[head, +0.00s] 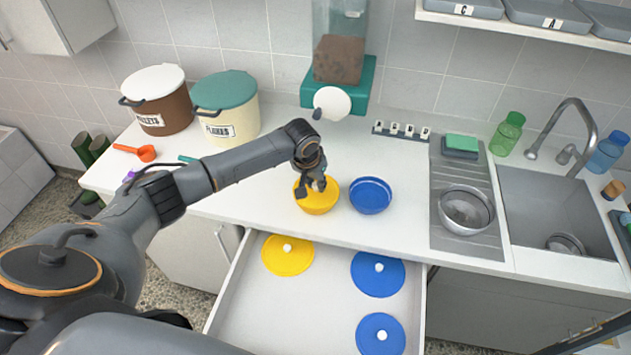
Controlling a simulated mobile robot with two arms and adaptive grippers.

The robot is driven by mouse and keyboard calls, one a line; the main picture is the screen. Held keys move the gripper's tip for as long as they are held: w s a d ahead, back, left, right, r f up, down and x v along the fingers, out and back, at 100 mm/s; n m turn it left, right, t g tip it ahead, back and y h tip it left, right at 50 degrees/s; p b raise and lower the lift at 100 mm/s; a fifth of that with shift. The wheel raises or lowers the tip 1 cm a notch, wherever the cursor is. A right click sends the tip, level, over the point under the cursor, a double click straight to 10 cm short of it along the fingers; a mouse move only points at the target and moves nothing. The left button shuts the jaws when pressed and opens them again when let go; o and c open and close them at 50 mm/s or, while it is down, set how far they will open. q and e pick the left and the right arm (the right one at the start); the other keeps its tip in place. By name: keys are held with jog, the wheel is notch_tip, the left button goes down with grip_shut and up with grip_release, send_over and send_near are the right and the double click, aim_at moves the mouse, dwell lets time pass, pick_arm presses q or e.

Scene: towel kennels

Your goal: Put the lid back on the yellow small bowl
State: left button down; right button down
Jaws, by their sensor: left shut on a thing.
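The small yellow bowl (318,204) stands on the white counter near its front edge, left of a blue bowl (370,195). My left gripper (313,187) reaches down over the yellow bowl and is shut on it; the fingers hide part of its rim and inside. A yellow lid (287,254) with a white knob lies in the open drawer below, at its back left. My right gripper is not in view.
The open drawer (270,318) also holds two blue lids (378,273) (380,334). Lidded tubs (157,98) (228,106) and a teal dispenser (366,84) stand behind. A metal bowl (466,209) sits on the drainer beside the sink (555,205).

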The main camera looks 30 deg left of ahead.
pick_arm(q)
jog(key=c, duration=1.1)
grip_release()
jog(key=shift+o, duration=0.4)
jog(key=o, duration=0.4)
jog(key=shift+r, duration=0.15)
notch_tip(320, 180, up, 2)
jog(key=p, duration=0.3)
jog(key=shift+r, duration=0.15)
jog(key=shift+r+p, duration=0.7)
jog(key=shift+r, duration=1.5)
